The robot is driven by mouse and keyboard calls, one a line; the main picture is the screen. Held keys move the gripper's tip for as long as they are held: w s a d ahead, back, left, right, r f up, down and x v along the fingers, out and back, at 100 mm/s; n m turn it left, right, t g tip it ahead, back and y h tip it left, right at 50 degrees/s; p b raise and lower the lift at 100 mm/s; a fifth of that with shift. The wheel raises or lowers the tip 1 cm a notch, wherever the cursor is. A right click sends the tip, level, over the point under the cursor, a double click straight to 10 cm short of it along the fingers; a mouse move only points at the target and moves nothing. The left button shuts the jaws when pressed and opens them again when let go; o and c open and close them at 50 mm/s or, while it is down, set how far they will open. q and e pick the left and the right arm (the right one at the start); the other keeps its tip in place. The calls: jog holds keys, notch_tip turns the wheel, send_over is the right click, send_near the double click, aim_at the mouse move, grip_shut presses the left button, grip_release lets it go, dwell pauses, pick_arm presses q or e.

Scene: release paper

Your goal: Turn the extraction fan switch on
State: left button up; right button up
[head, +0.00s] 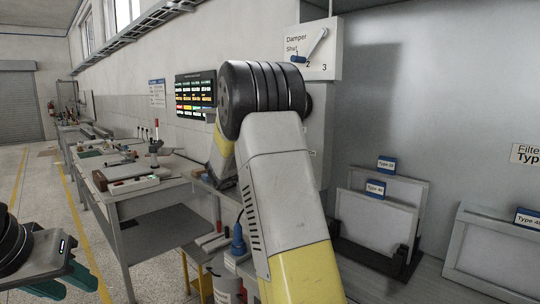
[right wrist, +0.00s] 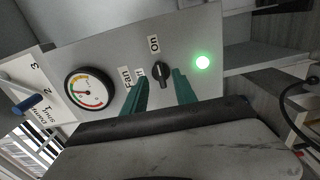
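In the right wrist view, the fan switch is a black rotary knob (right wrist: 160,73) on a grey panel (right wrist: 200,98). An "On" label (right wrist: 153,44) sits beside it, and another label is partly hidden by a finger. A round green lamp (right wrist: 202,63) on the panel is lit. The green fingers of my right gripper (right wrist: 160,78) are apart, one on each side of the knob; contact cannot be told. In the head view, my right arm hides the knob and that gripper. My left gripper (head: 64,284) is low at the left, fingers apart and empty.
A round gauge (right wrist: 88,88) sits beside the "Fan" label (right wrist: 126,78). The damper plate (head: 318,48) with its lever is above my right forearm. Filters (head: 378,222) stand at the right. A workbench (head: 128,190) with tools runs along the left wall.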

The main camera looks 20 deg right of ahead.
jog(key=shift+v, duration=1.7)
jog(key=shift+s, duration=0.1)
jog(key=s+a+f+m+g+y, duration=0.15)
jog(key=s+f+y, duration=0.3)
jog(key=s, duration=0.55)
jog(key=s+a+f+m+g+y, duration=0.1)
jog(key=s+f+m+g+y, duration=0.25)
jog(key=s, duration=0.55)
jog(key=s+a+t+y, duration=0.2)
jog(key=s+a+y, duration=0.3)
jog(key=a, duration=0.4)
jog(key=s+a+n+t+y, duration=0.1)
jog(key=s+a+t+y, duration=0.1)
jog(key=s+a+y, duration=0.3)
jog(key=s+a, duration=0.2)
jog(key=a, duration=0.2)
jog(key=shift+r+y, duration=0.2)
jog(key=shift+y, duration=0.2)
jog(key=shift+s+d, duration=0.1)
jog(key=shift+d, duration=0.05)
